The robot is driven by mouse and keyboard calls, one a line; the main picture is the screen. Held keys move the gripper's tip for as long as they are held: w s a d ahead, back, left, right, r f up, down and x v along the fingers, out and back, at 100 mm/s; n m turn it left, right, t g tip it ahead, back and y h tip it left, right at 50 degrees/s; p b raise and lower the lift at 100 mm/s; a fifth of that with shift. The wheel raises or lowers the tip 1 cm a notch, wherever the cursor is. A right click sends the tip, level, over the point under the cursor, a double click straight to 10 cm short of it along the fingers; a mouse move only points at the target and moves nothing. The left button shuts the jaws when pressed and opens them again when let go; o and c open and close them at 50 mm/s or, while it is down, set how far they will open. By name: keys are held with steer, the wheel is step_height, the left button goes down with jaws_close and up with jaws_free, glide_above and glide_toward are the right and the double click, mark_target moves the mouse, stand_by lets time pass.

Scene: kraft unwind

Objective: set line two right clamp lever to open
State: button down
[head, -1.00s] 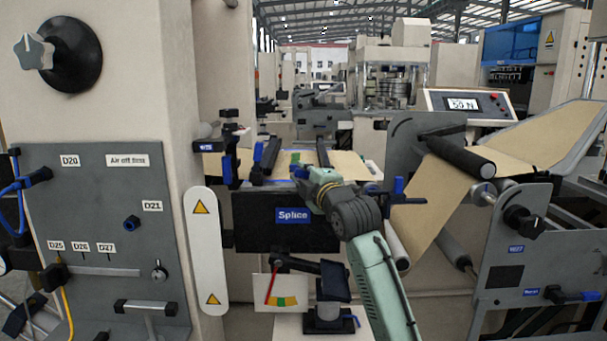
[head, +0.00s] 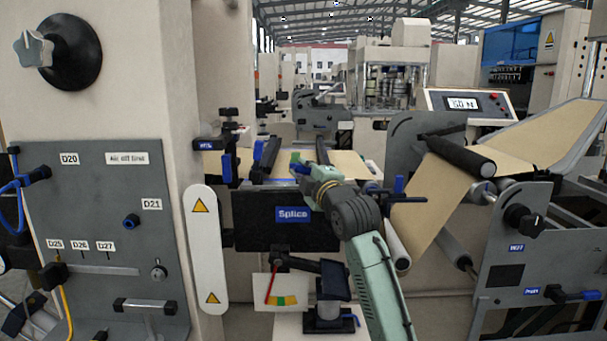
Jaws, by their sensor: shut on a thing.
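The splice table carries the sign Splice (head: 293,214) on its dark front. A dark left clamp bar (head: 267,158) and a dark right clamp bar (head: 322,152) lie across its top. My gripper (head: 299,165) is over the table between the two bars, at the end of my green arm. It is shut on what appears to be the right clamp lever; the fingertips and the held part are small and largely hidden by my wrist. A blue-handled fitting (head: 228,166) stands at the table's left end, and another (head: 398,188) at its right, beside my wrist.
Brown kraft web (head: 436,205) runs over a black roller (head: 460,157) at right. A grey side plate with a black knob (head: 524,222) stands at front right. A beige cabinet with a grey panel (head: 95,240) fills the left. A gauge card (head: 280,292) is below the table.

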steer(key=m, duration=0.1)
steer(key=r+m+t+b, duration=0.1)
steer(key=m, duration=0.1)
steer(key=shift+d+r+m, duration=0.3)
steer(key=m, duration=0.1)
steer(key=d+r+m+t+h, duration=0.1)
steer(key=m, duration=0.1)
steer(key=m+t, duration=0.1)
steer(key=shift+d+r+h+b, duration=0.15)
steer(key=shift+r+h+b, duration=0.15)
steer(key=shift+b, duration=0.05)
steer(key=m, duration=0.2)
steer(key=d+r+m+t+h, duration=0.1)
steer(key=m, duration=0.1)
steer(key=shift+d, duration=0.1)
steer(key=shift+d+r+m+t+h+p, duration=0.15)
steer(key=shift+d+m+h, duration=0.3)
steer(key=shift+m, duration=0.45)
steer(key=shift+d+r+m+t+h+p, duration=0.1)
steer(key=shift+d+m+h, duration=0.15)
steer(key=shift+m+h, duration=0.5)
steer(key=shift+d+r+m+t+h+p, duration=0.15)
steer(key=shift+d+m+h, duration=0.2)
steer(key=shift+m, duration=0.7)
steer(key=c, duration=1.5)
jaws_free()
steer(key=shift+f, duration=0.1)
steer(key=v, duration=1.2)
